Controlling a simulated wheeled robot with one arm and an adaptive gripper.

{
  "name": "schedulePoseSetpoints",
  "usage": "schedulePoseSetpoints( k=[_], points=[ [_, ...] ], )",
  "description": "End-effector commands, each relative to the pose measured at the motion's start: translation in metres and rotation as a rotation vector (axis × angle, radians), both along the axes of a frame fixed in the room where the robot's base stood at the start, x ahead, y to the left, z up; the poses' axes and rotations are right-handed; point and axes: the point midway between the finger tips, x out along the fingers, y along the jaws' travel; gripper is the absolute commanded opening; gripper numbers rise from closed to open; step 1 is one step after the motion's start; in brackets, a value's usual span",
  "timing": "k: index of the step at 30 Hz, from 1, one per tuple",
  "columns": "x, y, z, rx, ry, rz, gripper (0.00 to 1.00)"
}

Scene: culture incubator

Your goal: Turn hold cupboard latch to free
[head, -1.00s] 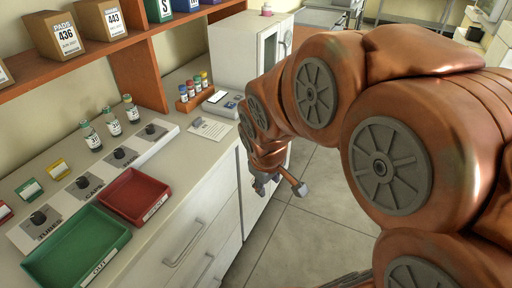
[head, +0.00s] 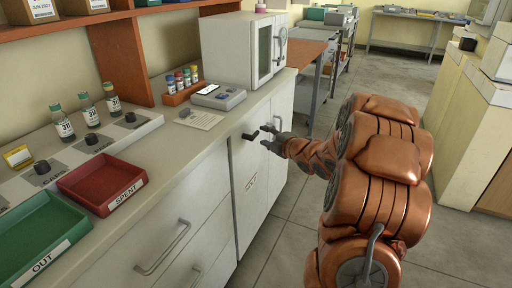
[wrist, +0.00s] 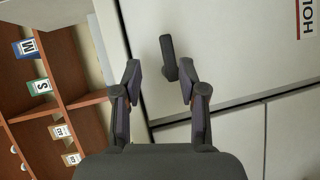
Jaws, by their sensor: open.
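The hold cupboard door (head: 247,166) is a pale front below the counter with a vertical red-marked label (head: 251,182). Its label also shows at the upper right of the wrist view, partly cut off (wrist: 306,20). The latch (head: 250,136) is a small dark handle near the top of the door. In the wrist view the latch (wrist: 168,58) is a dark bar, slightly tilted. My gripper (head: 271,133) is open in front of the door, close to the latch. In the wrist view the latch appears between my gripper's fingertips (wrist: 160,72), nearer the right finger. I cannot tell whether they touch.
The counter holds a red SPENT tray (head: 130,197), a green OUT tray (head: 74,244), several vials and a white incubator (head: 235,50). A drawer handle (head: 163,250) sticks out below the counter. Grey floor (head: 400,90) is open to the right.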

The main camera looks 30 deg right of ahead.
Motion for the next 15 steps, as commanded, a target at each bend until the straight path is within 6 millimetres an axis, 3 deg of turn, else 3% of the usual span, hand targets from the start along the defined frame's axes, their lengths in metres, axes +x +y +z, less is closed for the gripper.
schedulePoseSetpoints(
  k=[1, 3, 10, 15],
  points=[
    [-0.003, -0.006, -0.017, -0.015, -0.039, 0.023, 0.42],
    [-0.006, -0.008, -0.021, -0.041, -0.094, 0.058, 0.42],
    [-0.013, -0.009, -0.024, -0.079, -0.192, 0.117, 0.42],
    [-0.005, -0.007, -0.022, -0.083, -0.200, 0.123, 0.42]
  ],
)
